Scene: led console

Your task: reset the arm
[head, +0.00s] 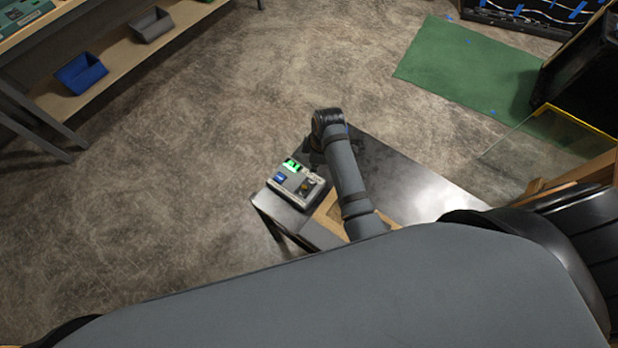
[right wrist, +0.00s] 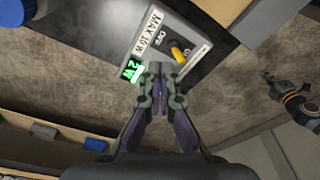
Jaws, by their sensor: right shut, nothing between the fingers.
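The grey LED console (head: 297,186) sits on the left end of a dark table, with a lit green display and a blue part on top. In the right wrist view the console (right wrist: 165,42) shows a "MAX 10 W" label, an orange switch lever (right wrist: 178,52) by OFF lettering, and a green display (right wrist: 132,70) that seems to read 2 W. My right gripper (right wrist: 158,72) is shut and empty, in front of the console's display edge in that view; I cannot tell whether it touches. In the head view my right wrist mostly hides it.
The table (head: 400,185) has a bare top right of my arm and a tan board (head: 330,215) near its front. A shelf with a blue bin (head: 81,73) and a grey bin (head: 152,25) stands at upper left. A green mat (head: 465,65) lies on the open floor.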

